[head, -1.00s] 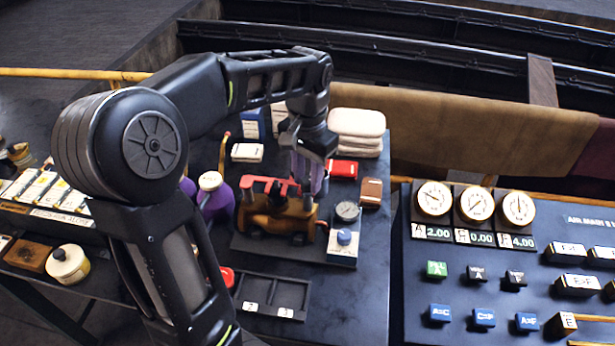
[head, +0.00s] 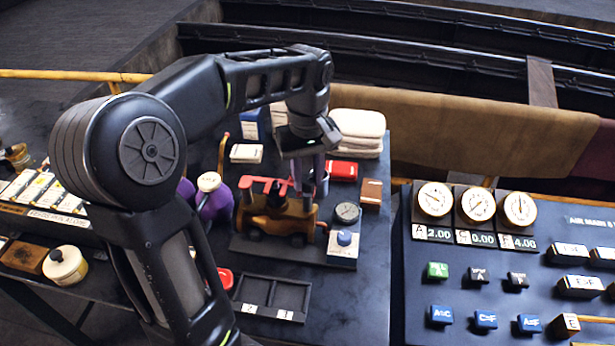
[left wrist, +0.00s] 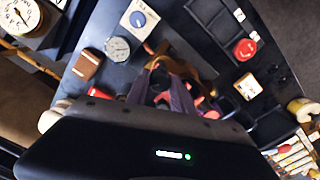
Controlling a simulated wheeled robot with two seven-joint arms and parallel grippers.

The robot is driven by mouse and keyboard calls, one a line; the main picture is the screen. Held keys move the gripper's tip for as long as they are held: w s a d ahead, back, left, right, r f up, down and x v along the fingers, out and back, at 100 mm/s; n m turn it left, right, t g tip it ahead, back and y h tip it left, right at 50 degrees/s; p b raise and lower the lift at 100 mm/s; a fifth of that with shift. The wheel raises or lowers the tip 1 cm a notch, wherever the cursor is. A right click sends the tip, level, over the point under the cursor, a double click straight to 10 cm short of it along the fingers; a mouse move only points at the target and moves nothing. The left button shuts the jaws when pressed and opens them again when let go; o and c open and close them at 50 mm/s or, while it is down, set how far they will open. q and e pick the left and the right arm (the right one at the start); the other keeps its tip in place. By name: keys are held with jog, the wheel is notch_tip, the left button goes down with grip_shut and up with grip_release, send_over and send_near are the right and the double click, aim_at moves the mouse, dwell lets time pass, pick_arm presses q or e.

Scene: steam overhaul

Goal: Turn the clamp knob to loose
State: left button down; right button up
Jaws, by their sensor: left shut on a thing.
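A brass-brown model engine (head: 268,222) with a red clamp frame (head: 262,183) over it stands on a dark base plate on the bench. My left gripper (head: 308,180) reaches down from above at the right end of the red frame. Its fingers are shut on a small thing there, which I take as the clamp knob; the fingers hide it. In the left wrist view the purple-grey fingers (left wrist: 163,97) come down beside the brass part (left wrist: 160,65), with red pieces close by. The knob's setting cannot be read. My right gripper is not in view.
A small gauge (head: 347,212) and a blue knob on a white block (head: 344,240) stand right of the engine. A red box (head: 341,170), a brown box (head: 371,193) and white folded cloths (head: 357,130) lie behind. A purple flask (head: 213,198) stands left. An empty-looking tray (head: 271,296) lies in front.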

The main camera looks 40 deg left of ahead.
pick_arm(q)
jog(key=n, duration=0.3)
jog(key=shift+n, duration=2.1)
jog(key=c, duration=1.1)
grip_release()
jog(key=shift+r, duration=0.1)
